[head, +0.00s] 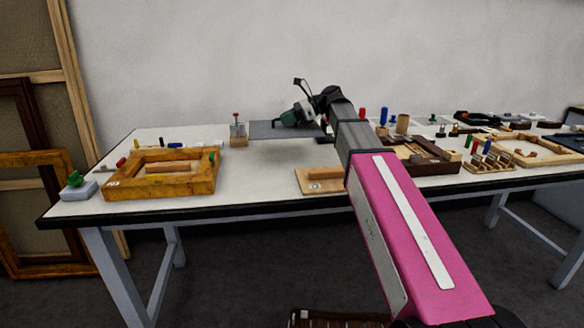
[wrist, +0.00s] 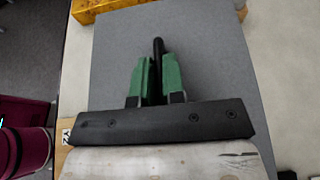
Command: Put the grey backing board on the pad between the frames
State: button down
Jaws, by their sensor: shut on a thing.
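The grey backing board (head: 262,130) is a flat thin sheet over the back middle of the table. It fills most of the wrist view (wrist: 205,60). My gripper (head: 292,118) is above it, with green fingers (wrist: 156,78) shut on the board's upright black handle (wrist: 158,47). The board looks level and seems a little above the tabletop, though the gap is hard to judge. A gilt frame (head: 117,190) lies at the left and a dark brown frame (head: 440,166) at the right. I cannot make out the pad clearly.
A pale wooden panel with a bar (head: 312,187) lies at the table's front edge. A small block with a red-topped peg (head: 238,135) stands just left of the board. Small tools and pegs crowd the right side. Bare white tabletop (head: 255,180) lies in front of the board.

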aim_at(287, 156)
jog(key=shift+w+f, duration=0.25)
jog(key=shift+f, duration=0.15)
notch_tip(287, 156, down, 10)
jog(key=shift+a+r, duration=0.1)
jog(key=c, duration=1.2)
grip_release()
jog(key=v, duration=0.7)
jog(key=shift+w+d+r, duration=0.1)
jog(key=shift+d, duration=0.15)
